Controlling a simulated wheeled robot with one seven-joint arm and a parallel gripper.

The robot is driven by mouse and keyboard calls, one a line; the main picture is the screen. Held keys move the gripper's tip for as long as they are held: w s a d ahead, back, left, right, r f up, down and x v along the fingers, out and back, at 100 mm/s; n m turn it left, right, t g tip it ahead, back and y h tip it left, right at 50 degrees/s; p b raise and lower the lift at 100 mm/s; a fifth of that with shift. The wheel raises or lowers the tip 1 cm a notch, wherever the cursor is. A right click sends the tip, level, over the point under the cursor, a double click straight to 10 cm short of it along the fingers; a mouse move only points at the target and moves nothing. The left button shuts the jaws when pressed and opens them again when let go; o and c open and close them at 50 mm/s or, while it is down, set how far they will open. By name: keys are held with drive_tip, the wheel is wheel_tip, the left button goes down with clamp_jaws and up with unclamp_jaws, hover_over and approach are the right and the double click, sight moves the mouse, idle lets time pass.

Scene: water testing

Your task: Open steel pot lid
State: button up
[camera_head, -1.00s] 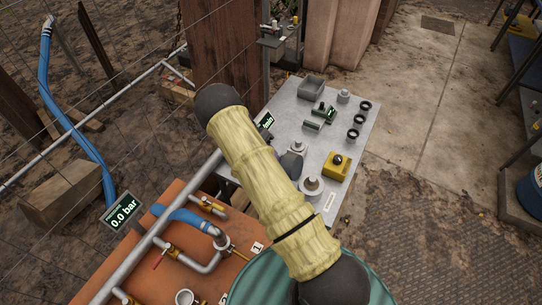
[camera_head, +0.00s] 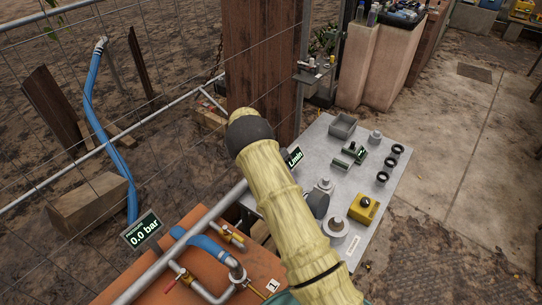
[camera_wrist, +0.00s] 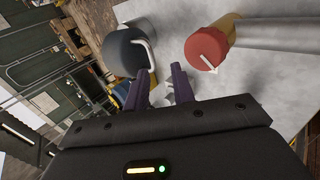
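In the wrist view, a dark grey, rounded vessel with a pale curved handle (camera_wrist: 128,52) lies left of centre, beyond my fingers. It may be the steel pot; I cannot make out a separate lid. My gripper (camera_wrist: 161,78) has two purple fingers spread apart with nothing between them. The left fingertip overlaps the vessel's lower right edge in the picture; contact cannot be told. In the head view, a dark grey round thing (camera_head: 318,204) shows partly behind my arm, on the metal table. My gripper is hidden there.
A red knob (camera_wrist: 206,48) with a white pointer is right of my fingers, near a grey pipe (camera_wrist: 275,33). The metal table (camera_head: 392,190) carries a grey box (camera_head: 343,125), black rings, a yellow box (camera_head: 364,209) and a pale cylinder (camera_head: 335,228).

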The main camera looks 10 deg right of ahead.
drive_tip(key=b+v, duration=0.1)
drive_tip(key=v, duration=1)
drive_tip(key=shift+r, duration=0.25)
drive_tip(key=shift+w+a, duration=0.1)
drive_tip(key=s+d+r+n+t+y, duration=0.4)
drive_tip(key=s+r, duration=0.2)
drive_tip(key=s, duration=0.3)
drive_tip(key=s+a+n+t+p, duration=0.1)
drive_tip(key=s+n+t, duration=0.1)
drive_tip(key=s, duration=0.7)
drive_tip(key=s+a+r+n+t+y, duration=0.1)
drive_tip(key=s+n+t, duration=0.1)
drive_tip(key=s, duration=0.8)
drive_tip(key=shift+s+a+r+n+t+y+p, duration=0.15)
drive_tip(key=shift+a+r+n+t+y+p, duration=0.2)
drive_tip(key=shift+n, duration=0.55)
